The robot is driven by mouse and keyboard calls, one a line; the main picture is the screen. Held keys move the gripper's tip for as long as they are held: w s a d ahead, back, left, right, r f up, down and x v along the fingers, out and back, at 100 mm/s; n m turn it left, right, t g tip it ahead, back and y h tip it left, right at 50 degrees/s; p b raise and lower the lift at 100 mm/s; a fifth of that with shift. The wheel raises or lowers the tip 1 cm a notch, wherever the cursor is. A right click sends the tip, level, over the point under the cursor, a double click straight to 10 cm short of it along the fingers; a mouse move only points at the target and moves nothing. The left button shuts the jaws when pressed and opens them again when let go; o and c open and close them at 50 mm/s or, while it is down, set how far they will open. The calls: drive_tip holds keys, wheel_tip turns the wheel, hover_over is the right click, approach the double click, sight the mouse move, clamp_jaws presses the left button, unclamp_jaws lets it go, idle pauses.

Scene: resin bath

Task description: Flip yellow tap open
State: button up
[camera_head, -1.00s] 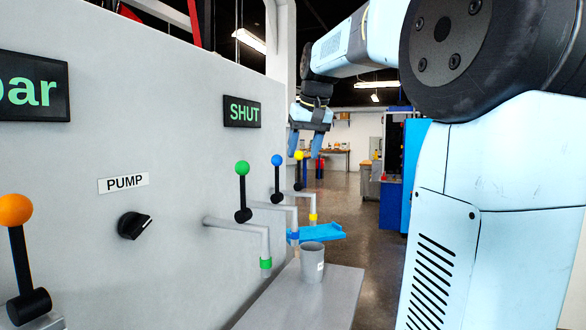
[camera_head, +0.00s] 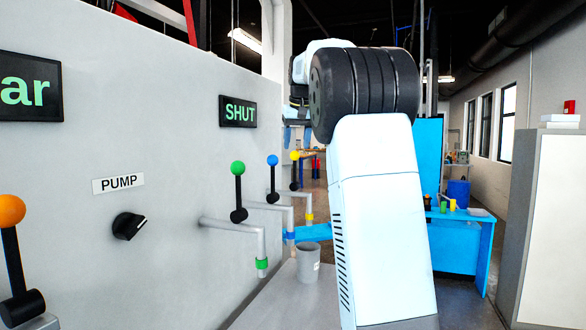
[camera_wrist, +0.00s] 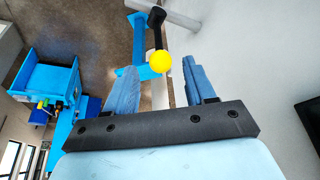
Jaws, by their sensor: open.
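The yellow tap (camera_head: 294,156) is the farthest of the row on the grey wall, with a yellow ball on a black lever that stands upright. In the wrist view its yellow ball (camera_wrist: 160,62) shows between the two fingertips, in line with the gap. My gripper (camera_wrist: 159,72) is open, with a blue finger on either side and nothing held. In the head view my gripper (camera_head: 297,140) is just above the yellow ball and partly hidden by my arm. I cannot tell whether a finger touches the ball.
The blue-ball tap (camera_head: 272,160) and green-ball tap (camera_head: 238,168) stand nearer on the wall. A grey cup (camera_head: 308,262) stands on the shelf below. A sign (camera_head: 238,112) reads SHUT. A black knob (camera_head: 128,226) sits under the PUMP label (camera_head: 118,183).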

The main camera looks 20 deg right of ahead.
sight(294, 160)
drive_tip(key=x, duration=0.9)
drive_tip(key=shift+f, duration=0.2)
clamp_jaws()
drive_tip(key=shift+a, duration=0.1)
idle(0.4)
